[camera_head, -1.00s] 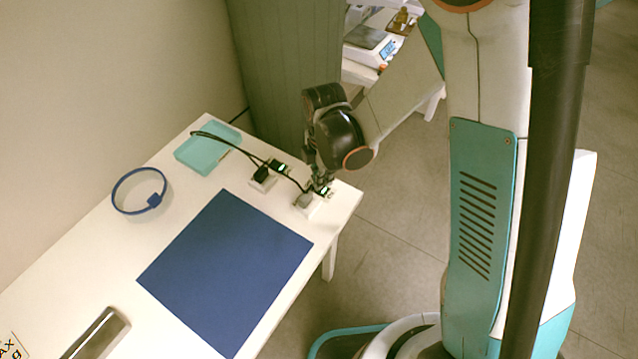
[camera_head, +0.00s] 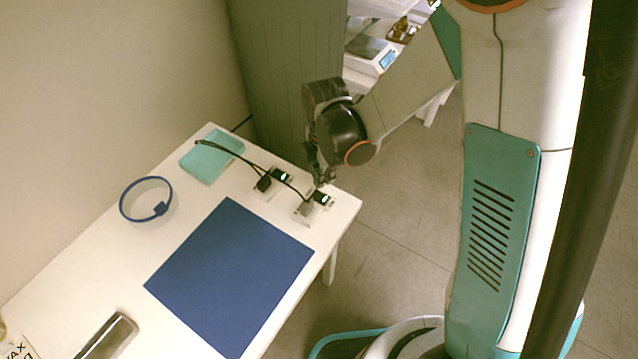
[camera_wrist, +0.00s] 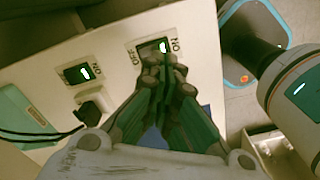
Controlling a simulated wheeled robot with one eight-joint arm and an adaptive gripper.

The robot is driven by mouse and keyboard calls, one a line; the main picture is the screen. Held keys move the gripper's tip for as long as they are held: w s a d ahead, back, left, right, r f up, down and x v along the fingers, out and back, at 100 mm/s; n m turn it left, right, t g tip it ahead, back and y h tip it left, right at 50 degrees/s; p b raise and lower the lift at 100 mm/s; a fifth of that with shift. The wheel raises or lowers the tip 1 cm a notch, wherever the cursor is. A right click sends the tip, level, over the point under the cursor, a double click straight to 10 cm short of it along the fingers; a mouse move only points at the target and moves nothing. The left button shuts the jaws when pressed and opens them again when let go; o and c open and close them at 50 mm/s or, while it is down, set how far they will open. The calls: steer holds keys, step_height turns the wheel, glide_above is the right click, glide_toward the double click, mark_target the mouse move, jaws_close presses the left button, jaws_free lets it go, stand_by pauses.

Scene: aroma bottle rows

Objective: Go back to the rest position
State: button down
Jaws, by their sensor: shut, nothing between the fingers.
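My gripper (camera_head: 322,178) is above the right end of the white table, just over the nearer of two small switch boxes. In the wrist view my gripper (camera_wrist: 165,75) has its fingers together with nothing between them, and the tips overlap the lower edge of that switch. The near switch box (camera_head: 313,208) has a green lit rocker, and its ON and OFF labels show in the wrist view. The other switch box (camera_head: 272,181), also lit green, has a black plug and cable in it. Whether the fingertips touch the near switch cannot be told.
On the white table (camera_head: 90,262) are a blue mat (camera_head: 232,272), a teal tray (camera_head: 212,158), a blue ring strap (camera_head: 146,199) and a metal-topped dark object (camera_head: 108,336). A grey partition (camera_head: 285,80) stands behind. A shelf with a scale (camera_head: 370,55) is beyond the arm.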

steer(key=s+d+r+m+t, duration=0.2)
steer(key=d+r+m, duration=0.2)
steer(key=r+m, duration=0.3)
steer(key=s+d+r+m+t, duration=0.2)
steer(key=d+r+m, duration=0.15)
steer(key=r, duration=0.45)
steer(key=s+d+r+m+t, duration=0.3)
steer(key=s+d+r+m, duration=0.3)
steer(key=s+m, duration=0.3)
steer(key=r+m, duration=0.1)
steer(key=m, duration=0.2)
steer(key=shift+d+r, duration=0.25)
steer(key=shift+d, duration=0.15)
